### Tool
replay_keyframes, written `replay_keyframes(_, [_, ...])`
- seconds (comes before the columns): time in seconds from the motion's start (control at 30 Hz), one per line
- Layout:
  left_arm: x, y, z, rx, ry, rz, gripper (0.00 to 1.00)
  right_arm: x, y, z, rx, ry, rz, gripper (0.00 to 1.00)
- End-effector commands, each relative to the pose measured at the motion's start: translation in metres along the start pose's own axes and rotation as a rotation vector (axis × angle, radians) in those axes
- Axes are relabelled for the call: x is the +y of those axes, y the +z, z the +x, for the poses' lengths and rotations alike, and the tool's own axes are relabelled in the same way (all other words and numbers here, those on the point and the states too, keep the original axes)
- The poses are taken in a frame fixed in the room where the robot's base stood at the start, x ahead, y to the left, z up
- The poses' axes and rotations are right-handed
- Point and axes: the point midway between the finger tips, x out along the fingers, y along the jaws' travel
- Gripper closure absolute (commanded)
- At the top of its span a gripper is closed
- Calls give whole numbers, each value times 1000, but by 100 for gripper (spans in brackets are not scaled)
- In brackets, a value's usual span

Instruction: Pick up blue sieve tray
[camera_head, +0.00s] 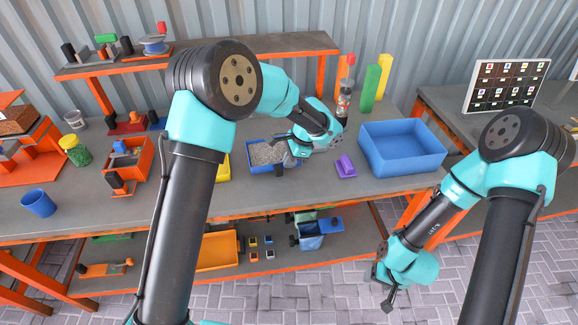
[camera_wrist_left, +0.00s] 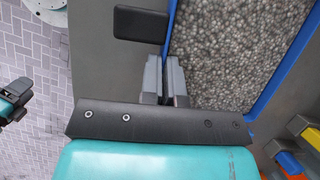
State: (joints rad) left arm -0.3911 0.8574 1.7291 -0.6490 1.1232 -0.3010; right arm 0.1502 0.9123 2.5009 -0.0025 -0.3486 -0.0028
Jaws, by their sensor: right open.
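The blue sieve tray (camera_head: 258,170) stands on the grey workbench, filled with grey gravel (camera_head: 265,153). In the left wrist view its blue wall (camera_wrist_left: 171,22) and the gravel (camera_wrist_left: 235,50) fill the right side. My left gripper (camera_head: 293,153) is at the tray's right end. In the left wrist view its two grey fingers (camera_wrist_left: 165,72) are close together on either side of the tray's wall, one finger over the gravel. A black tab (camera_wrist_left: 140,23) sticks out beside the wall. My right gripper (camera_head: 388,288) hangs empty and open in front of the bench.
A purple block (camera_head: 345,166) and a large blue bin (camera_head: 400,167) stand right of the tray. A yellow bin (camera_head: 222,168) is just left of it. Green and yellow posts (camera_head: 370,88) stand behind. A lower shelf holds an orange tray (camera_head: 218,249).

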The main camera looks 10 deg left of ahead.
Motion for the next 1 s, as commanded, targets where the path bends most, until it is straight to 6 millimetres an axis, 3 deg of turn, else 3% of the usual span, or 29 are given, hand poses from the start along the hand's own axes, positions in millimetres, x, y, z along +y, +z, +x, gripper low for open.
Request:
replay_keyframes(0.27, [39, 12, -4, 0, -1, 3, 100, 0, 0, 0, 0, 0, 0, 39])
replay_keyframes(0.5, [97, 27, -3, -1, -2, 5, 100, 0, 0, 0, 0, 0, 0, 39])
replay_keyframes(0.7, [135, 37, -2, 0, -1, 3, 100, 0, 0, 0, 0, 0, 0, 39])
replay_keyframes(1.0, [155, 43, -2, 0, 0, -1, 100, 0, 0, 0, 0, 0, 0, 39])
